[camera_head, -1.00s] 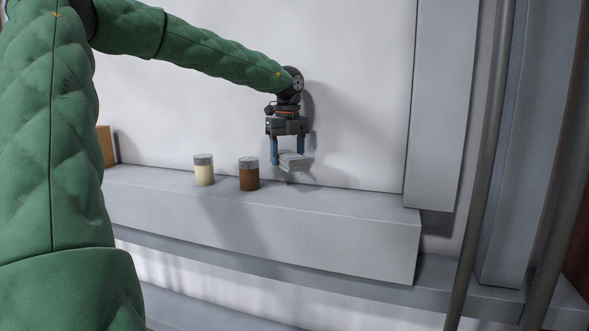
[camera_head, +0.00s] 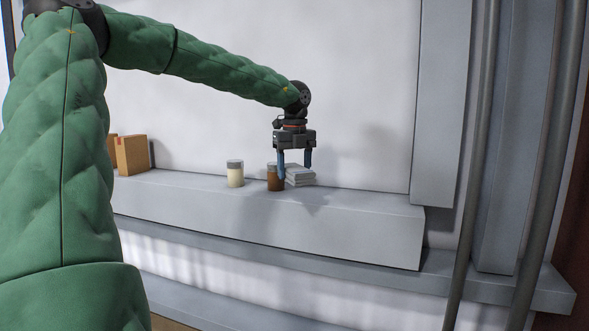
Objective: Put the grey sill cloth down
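The grey sill cloth (camera_head: 301,177) is a folded, layered pad low over the grey sill (camera_head: 365,215), just right of a brown jar. My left gripper (camera_head: 294,172) points down with its two blue fingers on either side of the cloth and appears shut on it. The cloth's lower edge is at or just above the sill top; I cannot tell whether it touches. The near fingertip overlaps the brown jar (camera_head: 273,183) in the picture; I cannot tell whether they touch. My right gripper is not in view.
A cream jar with a grey lid (camera_head: 235,174) stands left of the brown one. Brown boxes (camera_head: 133,155) stand at the sill's left end. The sill top right of the cloth is clear up to a grey pillar (camera_head: 443,110). Pipes (camera_head: 480,150) run upright at the right.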

